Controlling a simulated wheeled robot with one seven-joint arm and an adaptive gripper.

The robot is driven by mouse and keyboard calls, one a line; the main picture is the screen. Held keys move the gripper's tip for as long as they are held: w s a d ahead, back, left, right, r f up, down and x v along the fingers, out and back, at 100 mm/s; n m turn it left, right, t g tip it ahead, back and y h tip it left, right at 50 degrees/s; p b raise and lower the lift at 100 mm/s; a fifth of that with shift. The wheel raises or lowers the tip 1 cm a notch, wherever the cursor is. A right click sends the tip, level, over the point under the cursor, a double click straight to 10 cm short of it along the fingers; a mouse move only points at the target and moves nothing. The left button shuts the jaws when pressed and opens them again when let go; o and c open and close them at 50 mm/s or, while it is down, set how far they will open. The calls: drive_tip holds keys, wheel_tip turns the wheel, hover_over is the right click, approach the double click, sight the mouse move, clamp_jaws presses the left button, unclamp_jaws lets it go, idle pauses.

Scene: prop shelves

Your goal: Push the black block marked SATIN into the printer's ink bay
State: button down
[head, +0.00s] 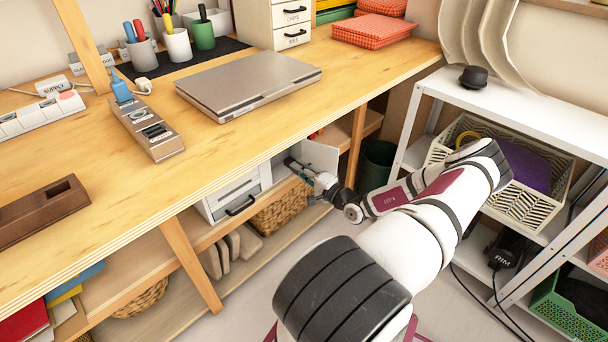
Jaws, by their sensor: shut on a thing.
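A white and grey printer (232,193) with a dark handle on its front sits on the shelf under the wooden desk. A white panel (320,155) stands open at its right side, beside the bay area. My gripper (306,173) reaches in under the desk edge at this panel. It is shut on a small dark piece (292,163), which looks like the black block, at the printer's right end. The SATIN marking cannot be read, and how far the block sits in the bay is hidden by the fingers and desk edge.
A wicker basket (282,212) stands below the printer. A desk leg (357,145) and a dark bin (376,165) are right of my gripper. A white shelf unit (470,95) stands farther right.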

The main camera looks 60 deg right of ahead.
sight(290, 161)
drive_tip(key=shift+b+x, duration=1.2)
drive_tip(key=shift+x, duration=1.1)
drive_tip(key=shift+w+r+p, duration=0.1)
drive_tip(key=shift+w+p, duration=0.1)
drive_tip(key=shift+p, duration=1.4)
drive_tip(key=shift+p+x, duration=0.7)
drive_tip(key=shift+x, duration=0.75)
idle(2.7)
